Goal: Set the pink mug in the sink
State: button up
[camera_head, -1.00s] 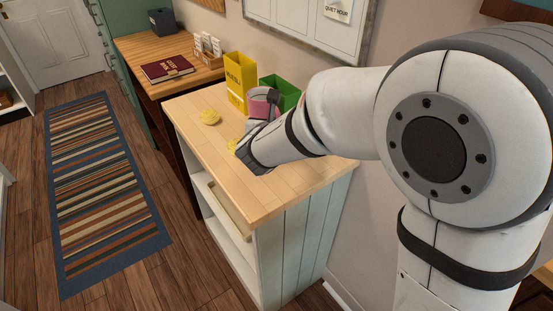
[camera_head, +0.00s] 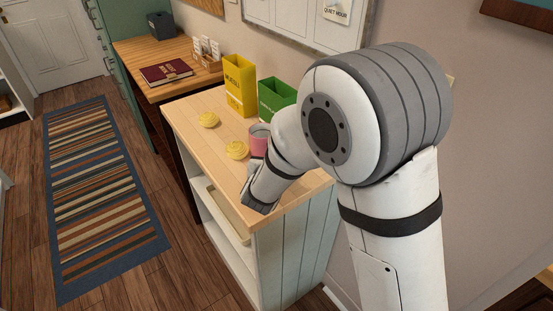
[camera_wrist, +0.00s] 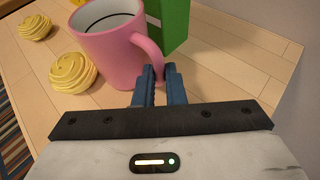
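The pink mug (camera_wrist: 115,58) stands upright in the wrist view, its handle turned towards my gripper (camera_wrist: 160,80). The two blue fingers close around the lower part of the handle, with only a narrow gap between them. In the head view the mug (camera_head: 258,142) shows beside my wrist, over the light wood top. I cannot tell whether its base touches the wood. My arm hides part of the mug there. No sink shows in either view.
Two yellow swirled items (camera_head: 236,150) (camera_head: 208,120) lie on the light wood counter (camera_head: 190,130). A yellow box (camera_head: 240,85) and a green box (camera_head: 275,97) stand behind. A darker desk (camera_head: 150,50) with a red book (camera_head: 166,73) adjoins. A striped rug (camera_head: 100,200) lies left.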

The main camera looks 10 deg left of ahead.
jog(key=o, duration=0.5)
jog(key=shift+c, duration=0.2)
